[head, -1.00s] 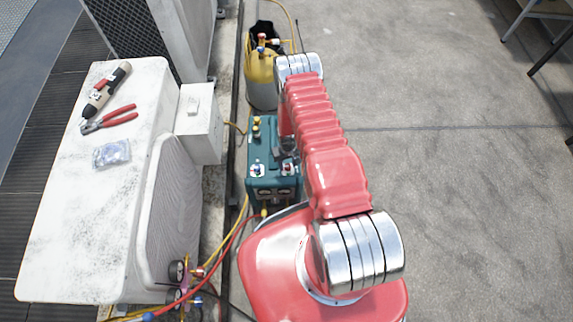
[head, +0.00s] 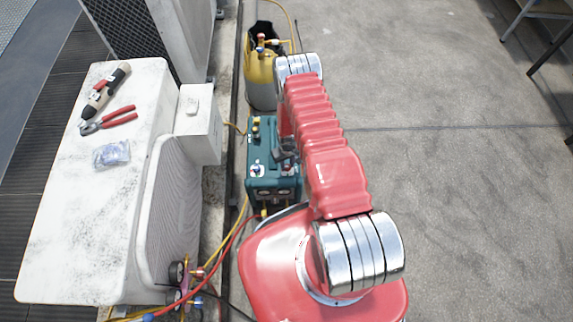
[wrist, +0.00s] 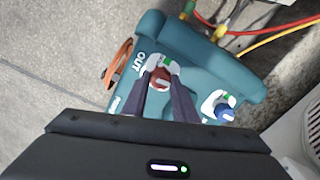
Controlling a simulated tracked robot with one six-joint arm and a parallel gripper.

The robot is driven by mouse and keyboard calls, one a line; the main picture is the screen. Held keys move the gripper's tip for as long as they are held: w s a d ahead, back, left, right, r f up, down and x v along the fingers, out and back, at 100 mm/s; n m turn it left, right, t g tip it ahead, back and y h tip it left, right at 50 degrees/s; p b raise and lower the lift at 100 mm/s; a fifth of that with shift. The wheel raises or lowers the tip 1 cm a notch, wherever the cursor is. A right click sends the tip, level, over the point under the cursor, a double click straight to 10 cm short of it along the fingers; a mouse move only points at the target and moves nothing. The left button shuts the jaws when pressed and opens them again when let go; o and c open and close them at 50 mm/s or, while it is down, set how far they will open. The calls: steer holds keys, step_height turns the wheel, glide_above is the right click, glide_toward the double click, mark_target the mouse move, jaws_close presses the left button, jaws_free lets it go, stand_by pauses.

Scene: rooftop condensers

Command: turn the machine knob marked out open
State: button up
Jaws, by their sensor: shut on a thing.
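The teal machine (wrist: 190,48) has a red knob (wrist: 160,82) beside the white letters OUT, with a pale line across its top. White and green marks lie around it. My gripper (wrist: 162,68) is shut on this red knob, with one finger on each side. A blue knob (wrist: 224,112) with its own white and green marks stands to the right in the wrist view. In the head view the machine (head: 262,140) stands on the ground past my arm, with the red knob (head: 289,169) and blue knob (head: 257,170) on its top.
A yellow cylinder (head: 261,82) stands behind the machine. Yellow and red hoses (head: 232,232) run along its left to a gauge set (head: 178,275). A white condenser unit (head: 75,210) at left bears pliers (head: 108,120) and a bag (head: 112,153).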

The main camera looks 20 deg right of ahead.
steer(key=n, duration=0.3)
steer(key=shift+a+n, duration=0.1)
steer(key=shift+n, duration=0.3)
steer(key=n, duration=0.4)
steer(key=shift+n, duration=0.3)
steer(key=n, duration=0.5)
steer(key=shift+w+d, duration=0.1)
steer(key=shift+d, duration=0.1)
steer(key=shift+w+n, duration=0.1)
steer(key=shift+n, duration=1.3)
steer(key=shift+w, duration=0.1)
steer(key=o, duration=1)
steer(key=shift+o, duration=0.2)
steer(key=shift+s+r, duration=0.1)
steer(key=shift+s, duration=0.1)
